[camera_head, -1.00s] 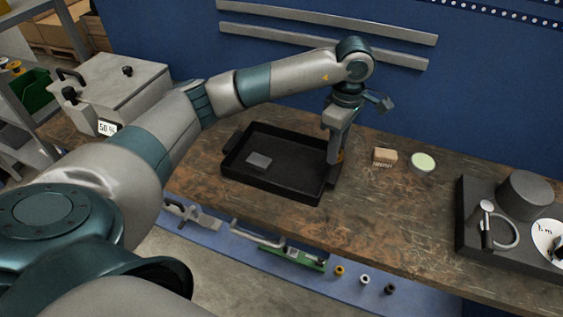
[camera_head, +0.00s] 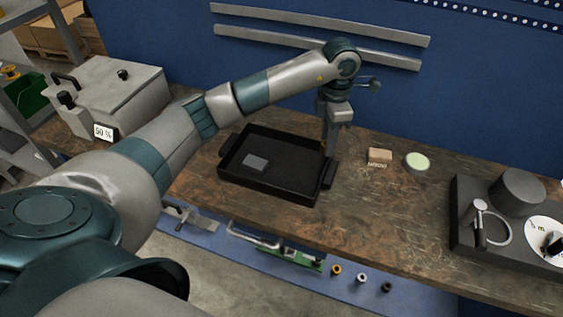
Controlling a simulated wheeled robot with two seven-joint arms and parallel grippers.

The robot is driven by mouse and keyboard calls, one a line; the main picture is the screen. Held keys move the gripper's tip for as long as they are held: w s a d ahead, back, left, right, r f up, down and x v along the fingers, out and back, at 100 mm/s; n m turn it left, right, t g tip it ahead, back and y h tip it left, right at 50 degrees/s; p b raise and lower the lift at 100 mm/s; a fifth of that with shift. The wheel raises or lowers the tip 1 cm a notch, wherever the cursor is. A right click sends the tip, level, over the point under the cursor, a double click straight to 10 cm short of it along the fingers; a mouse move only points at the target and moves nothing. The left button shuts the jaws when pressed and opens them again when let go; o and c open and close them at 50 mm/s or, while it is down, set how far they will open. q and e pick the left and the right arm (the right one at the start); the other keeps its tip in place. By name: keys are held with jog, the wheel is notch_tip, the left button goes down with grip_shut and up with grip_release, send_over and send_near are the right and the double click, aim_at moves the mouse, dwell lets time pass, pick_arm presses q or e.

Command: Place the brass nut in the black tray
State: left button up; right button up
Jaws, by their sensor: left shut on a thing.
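The black tray (camera_head: 262,196) lies on the wooden bench, with a small grey block (camera_head: 256,162) inside it on the left. My left gripper (camera_head: 326,148) reaches down at the tray's back right corner. It is shut on a small brown-gold thing (camera_head: 323,147), apparently the brass nut, which is mostly hidden by the fingers. The held thing shows at the tray's right rim; I cannot tell its exact height over it. My right gripper is not in view.
A wooden brush (camera_head: 380,155) and a round pale green dish (camera_head: 417,162) stand right of the tray. A dark stand (camera_head: 470,215) is at far right. A grey box (camera_head: 115,90) is at left. Several small rings (camera_head: 361,278) lie on the blue strip below.

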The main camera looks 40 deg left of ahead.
pick_arm(q)
jog(key=p, duration=0.5)
send_over(286, 168)
notch_tip(286, 168, down, 6)
jog(key=shift+d+f, duration=0.1)
jog(key=shift+f, duration=0.25)
jog(key=shift+f+p, duration=0.35)
jog(key=shift+p, duration=0.2)
notch_tip(286, 168, down, 3)
jog(key=shift+r+p, duration=0.1)
jog(key=shift+p, duration=0.7)
jog(key=shift+f, duration=0.2)
